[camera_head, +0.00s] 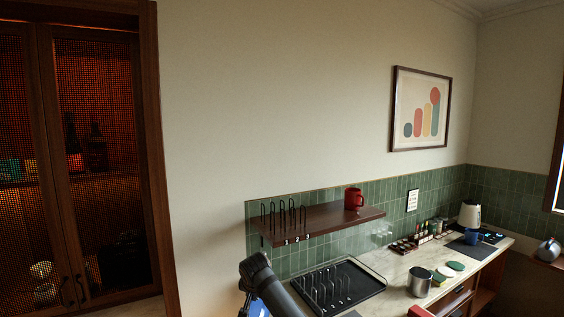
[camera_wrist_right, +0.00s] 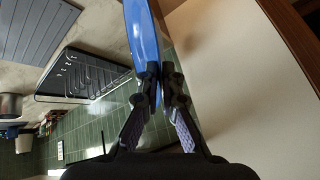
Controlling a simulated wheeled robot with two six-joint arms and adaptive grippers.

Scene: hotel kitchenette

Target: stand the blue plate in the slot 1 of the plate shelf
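The blue plate (camera_wrist_right: 143,30) is between the fingers of my right gripper (camera_wrist_right: 163,72) in the right wrist view, seen nearly edge-on. The fingers are closed on its rim. In the head view only a small blue piece of the plate (camera_head: 259,309) shows at the bottom edge, beside my dark right arm. The plate shelf (camera_head: 340,221) is a dark wooden wall shelf with black wire dividers (camera_head: 283,214) at its left part. Small white numbers 1, 2 and 3 mark its front edge, with 1 leftmost. The dividers hold no plate. My left gripper is not in view.
A red mug (camera_head: 354,198) stands on the shelf's right part. Below, a black drying rack on a tray (camera_head: 360,284) lies on the counter. A metal pot (camera_head: 420,281), small jars and a kettle (camera_head: 469,214) stand further right. The wall left of the shelf is bare.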

